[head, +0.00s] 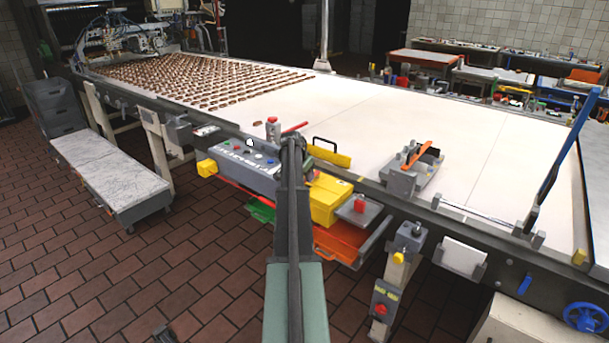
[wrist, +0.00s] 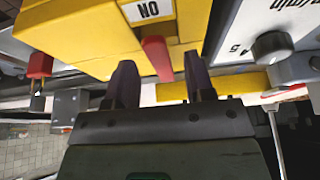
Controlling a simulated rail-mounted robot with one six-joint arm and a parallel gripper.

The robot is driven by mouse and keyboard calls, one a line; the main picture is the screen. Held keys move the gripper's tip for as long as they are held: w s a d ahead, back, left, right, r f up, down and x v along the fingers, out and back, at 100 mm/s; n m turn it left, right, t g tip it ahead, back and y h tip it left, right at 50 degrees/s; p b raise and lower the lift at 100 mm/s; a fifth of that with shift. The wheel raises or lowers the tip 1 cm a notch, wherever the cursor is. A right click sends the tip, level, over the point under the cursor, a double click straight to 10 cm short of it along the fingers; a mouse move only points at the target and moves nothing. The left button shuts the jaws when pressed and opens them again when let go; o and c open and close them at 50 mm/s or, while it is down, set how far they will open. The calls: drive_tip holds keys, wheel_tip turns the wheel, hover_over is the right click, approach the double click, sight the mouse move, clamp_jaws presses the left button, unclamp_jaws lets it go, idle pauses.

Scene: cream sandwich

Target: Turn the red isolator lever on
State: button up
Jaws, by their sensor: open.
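The yellow isolator box (wrist: 80,30) fills the upper left of the wrist view. A white label (wrist: 147,10) on it carries the letters ON, upside down in this view. The red isolator lever (wrist: 157,58) sticks out below the label. My gripper (wrist: 158,72) is open, with one dark finger on each side of the lever and visible gaps between. I cannot tell whether its fingertips touch the box. In the head view the yellow box (head: 326,203) stands at the conveyor's near side; my arm hides the lever and most of my gripper.
A grey control panel with knobs (head: 243,165) adjoins the box on the left. A red button (head: 360,202) on a grey mount is close on the right; a red knob (wrist: 39,66) shows in the wrist view. The white conveyor belt (head: 400,125) lies behind.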

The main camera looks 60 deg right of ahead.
drive_tip(key=p+v, duration=0.8)
drive_tip(key=v, duration=0.1)
drive_tip(key=shift+a+r, duration=0.15)
drive_tip(key=shift+r, duration=0.25)
drive_tip(key=w+a+f+n+t+y, duration=0.2)
drive_tip(key=a+n, duration=1)
drive_tip(key=a, duration=2.8)
drive_tip(key=s+a+n+g+y, duration=0.1)
drive_tip(key=a+n, duration=0.7)
drive_tip(key=a, duration=2.5)
drive_tip(key=shift+s+y+b, duration=0.25)
drive_tip(key=shift+y+b, duration=0.1)
drive_tip(key=shift+y, duration=0.35)
